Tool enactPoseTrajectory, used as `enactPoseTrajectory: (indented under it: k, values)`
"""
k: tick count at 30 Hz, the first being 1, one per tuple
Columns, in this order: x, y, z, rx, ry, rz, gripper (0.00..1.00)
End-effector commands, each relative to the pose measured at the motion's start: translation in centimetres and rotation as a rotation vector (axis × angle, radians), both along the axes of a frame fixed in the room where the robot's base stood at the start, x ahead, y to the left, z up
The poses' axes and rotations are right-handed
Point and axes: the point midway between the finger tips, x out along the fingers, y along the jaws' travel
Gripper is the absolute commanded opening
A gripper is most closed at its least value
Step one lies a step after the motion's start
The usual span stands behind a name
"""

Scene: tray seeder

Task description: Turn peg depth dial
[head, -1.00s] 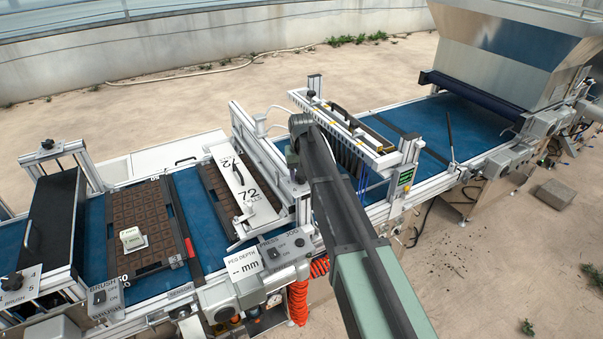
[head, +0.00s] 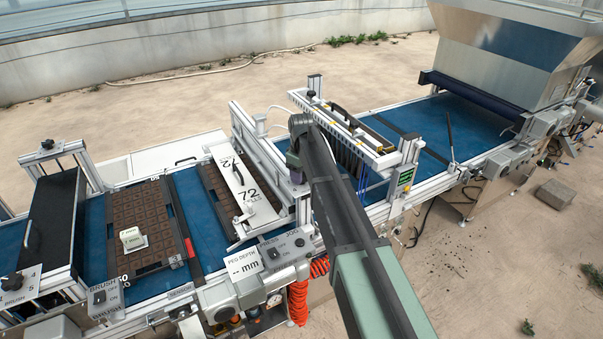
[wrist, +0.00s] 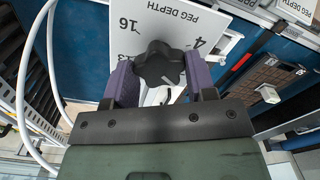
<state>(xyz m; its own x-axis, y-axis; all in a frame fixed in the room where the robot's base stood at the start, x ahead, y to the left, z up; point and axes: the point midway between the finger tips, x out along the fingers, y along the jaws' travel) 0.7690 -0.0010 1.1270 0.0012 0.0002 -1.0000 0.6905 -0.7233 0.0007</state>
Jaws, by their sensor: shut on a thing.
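The peg depth dial is a black lobed knob (wrist: 160,65) on a white plate (wrist: 125,45) marked PEG DEPTH, in the wrist view. The numbers 16 and 4 show on the plate, with another partly covered number at the left. My gripper (wrist: 160,80) is shut on the knob, with one purple finger on each side of it. In the head view the arm covers the dial, and only a bit of the gripper (head: 293,160) shows beside the arm. A PEG DEPTH sign (head: 243,263) reading "-- mm" is on the machine's front.
A white press plate marked 72 (head: 245,190) stands over a brown tray left of the arm. Another tray (head: 140,210) carries a small white block. A white hose (wrist: 50,80) curves close by on the left in the wrist view. A metal hopper (head: 510,50) stands at the right.

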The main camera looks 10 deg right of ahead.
Motion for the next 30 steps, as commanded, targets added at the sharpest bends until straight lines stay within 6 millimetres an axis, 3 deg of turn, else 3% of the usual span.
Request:
enactPoseTrajectory:
  k: [19,20,24,30]
  values:
    - [-0.18,-0.01,-0.08,-0.001,0.004,0.061,0.27]
    - [-0.18,-0.01,-0.08,-0.001,0.004,0.061,0.53]
    - [-0.14,-0.01,-0.07,0.0,0.003,0.061,0.74]
    - [-0.09,-0.01,-0.04,0.0,0.001,0.06,0.76]
